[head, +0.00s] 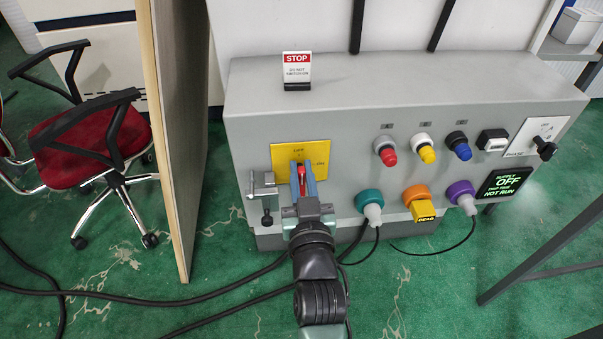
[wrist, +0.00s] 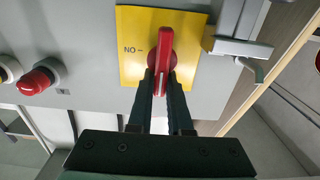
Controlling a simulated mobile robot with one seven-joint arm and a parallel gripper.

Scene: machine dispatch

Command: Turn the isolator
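The isolator is a red rotary handle (head: 302,173) on a yellow plate (head: 284,155) at the left of the grey machine panel. "OFF" is marked above the handle and "ON" to its right. In the wrist view the red handle (wrist: 165,48) stands upright on the yellow plate (wrist: 133,70), with the lettering upside down. My gripper (wrist: 162,78) has its two fingers on either side of the handle, close against it, and appears shut on its near end. In the head view my gripper (head: 303,176) reaches up from below and hides part of the plate.
A metal clamp (head: 262,189) juts out just left of the plate. Buttons, coloured plugs and a display (head: 505,183) reading "SUPPLY OFF" and "NOT RUN" lie to the right. A STOP sign (head: 297,68) stands on top. A partition (head: 180,120) stands left; cables cross the floor.

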